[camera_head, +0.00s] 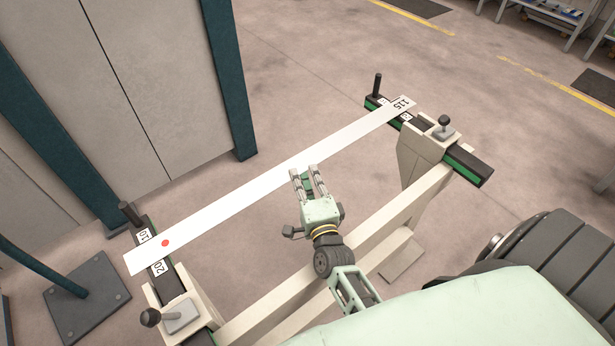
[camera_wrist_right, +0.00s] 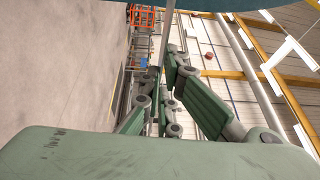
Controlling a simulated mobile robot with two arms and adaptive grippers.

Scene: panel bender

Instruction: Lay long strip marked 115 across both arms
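The long white strip (camera_head: 255,193) spans the gap between the left support arm (camera_head: 172,287) and the right support arm (camera_head: 468,165). Its end marked 115 lies over the far part of the right arm, and its end with a red dot lies over the left arm, sticking out past it. I cannot tell whether it touches both arms. My right gripper (camera_head: 307,171) is at the strip's near edge, around its middle. The fingers have a gap between them in the head view; whether they pinch the edge is unclear. The right wrist view shows the green finger pads (camera_wrist_right: 205,105). My left gripper is out of view.
Upright black pegs stand at the far ends of the left (camera_head: 130,213) and right (camera_head: 377,85) arms. Ball-handled clamps (camera_head: 443,128) sit on both. A beige crossbar (camera_head: 390,218) joins the arms. A grey cabinet (camera_head: 170,70) stands behind left. Open floor lies behind the right arm.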

